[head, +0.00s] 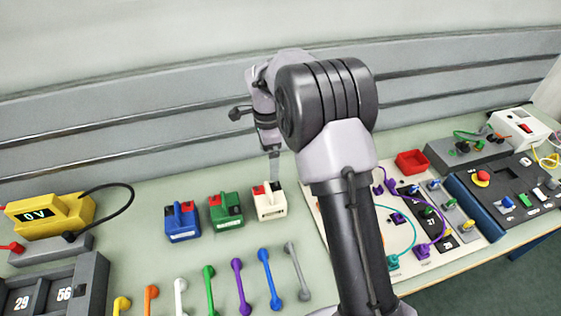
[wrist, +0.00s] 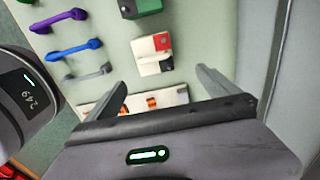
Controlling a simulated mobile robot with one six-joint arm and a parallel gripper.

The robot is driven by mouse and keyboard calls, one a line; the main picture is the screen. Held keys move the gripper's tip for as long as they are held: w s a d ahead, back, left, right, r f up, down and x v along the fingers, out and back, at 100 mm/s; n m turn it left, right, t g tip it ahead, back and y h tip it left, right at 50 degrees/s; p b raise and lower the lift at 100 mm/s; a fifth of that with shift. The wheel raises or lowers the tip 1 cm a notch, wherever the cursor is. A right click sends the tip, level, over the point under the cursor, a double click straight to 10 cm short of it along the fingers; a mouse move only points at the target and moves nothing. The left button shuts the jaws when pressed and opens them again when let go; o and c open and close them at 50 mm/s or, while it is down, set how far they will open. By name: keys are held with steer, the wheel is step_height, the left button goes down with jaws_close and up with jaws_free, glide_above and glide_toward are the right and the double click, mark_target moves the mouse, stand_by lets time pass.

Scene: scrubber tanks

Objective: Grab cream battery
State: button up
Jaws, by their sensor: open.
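The cream battery (head: 268,208) stands upright on the pale green bench, with a red and a black terminal on top. In the wrist view the cream battery (wrist: 150,66) lies just ahead of my fingertips, roughly between their lines. My gripper (wrist: 162,80) is open and empty, one finger to each side. In the head view my gripper (head: 275,168) hangs just above and behind the battery, with one finger seen edge-on. I cannot tell the exact height gap.
A green battery (head: 228,215) and a blue battery (head: 182,228) stand to the left. Several coloured cables (head: 238,285) lie in front. A grey wall (head: 130,125) rises behind.

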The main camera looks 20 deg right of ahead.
steer(key=b, duration=0.1)
glide_above(268, 189)
step_height(268, 189, down, 4)
steer(key=shift+w+f, duration=0.15)
step_height(268, 189, down, 8)
steer(key=shift+b, duration=1)
step_height(268, 189, down, 5)
steer(key=shift+d+r+b, duration=0.1)
steer(key=shift+d+b, duration=0.05)
steer(key=shift+b, duration=0.55)
steer(key=shift+c, duration=0.7)
steer(key=shift+r, duration=0.1)
steer(key=c, duration=1.8)
